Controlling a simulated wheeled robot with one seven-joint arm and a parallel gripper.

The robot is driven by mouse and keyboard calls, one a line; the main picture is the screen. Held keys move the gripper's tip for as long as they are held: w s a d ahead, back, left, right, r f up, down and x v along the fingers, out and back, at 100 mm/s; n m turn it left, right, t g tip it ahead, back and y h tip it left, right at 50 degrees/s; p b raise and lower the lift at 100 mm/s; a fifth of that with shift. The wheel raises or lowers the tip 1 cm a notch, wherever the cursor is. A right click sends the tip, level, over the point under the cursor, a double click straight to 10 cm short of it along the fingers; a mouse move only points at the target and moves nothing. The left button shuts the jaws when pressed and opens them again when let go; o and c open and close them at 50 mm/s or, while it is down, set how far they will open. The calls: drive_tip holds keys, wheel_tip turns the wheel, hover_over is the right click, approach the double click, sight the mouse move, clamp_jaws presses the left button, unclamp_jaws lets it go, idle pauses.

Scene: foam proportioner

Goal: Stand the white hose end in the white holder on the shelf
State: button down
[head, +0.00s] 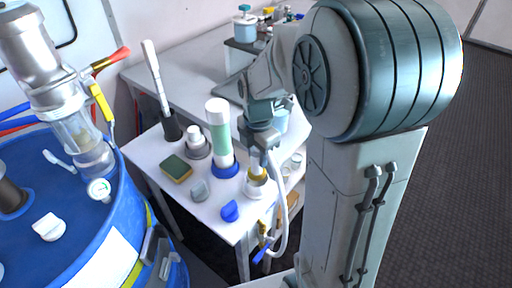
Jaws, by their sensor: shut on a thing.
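My gripper (262,145) points down over the right side of the white shelf and is shut on the white hose end. Little of the hose end shows below the fingers. The white hose (284,205) hangs from there past the shelf's right edge to a blue-handled valve. The white holder (255,189) stands on the shelf near its right front edge, directly below my gripper in the picture. A brass-coloured ring (257,174) shows at its top. I cannot tell whether the hose end is inside the holder or just above it.
On the shelf (190,207) stand a green-and-white cylinder (219,138) in a blue base, a white stick in a black holder (172,127), a sponge (176,168) and a blue piece (230,211). A blue drum (75,225) stands at left.

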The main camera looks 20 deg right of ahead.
sight(257, 168)
drive_tip(key=shift+f+b, duration=1.75)
drive_tip(key=shift+f, duration=0.8)
drive_tip(key=shift+f+b, duration=0.5)
drive_tip(key=shift+f, duration=0.1)
drive_tip(key=c, duration=1.3)
unclamp_jaws()
drive_tip(key=shift+r, duration=0.1)
drive_tip(key=shift+r+p, duration=4.25)
drive_tip(key=shift+r, duration=1.2)
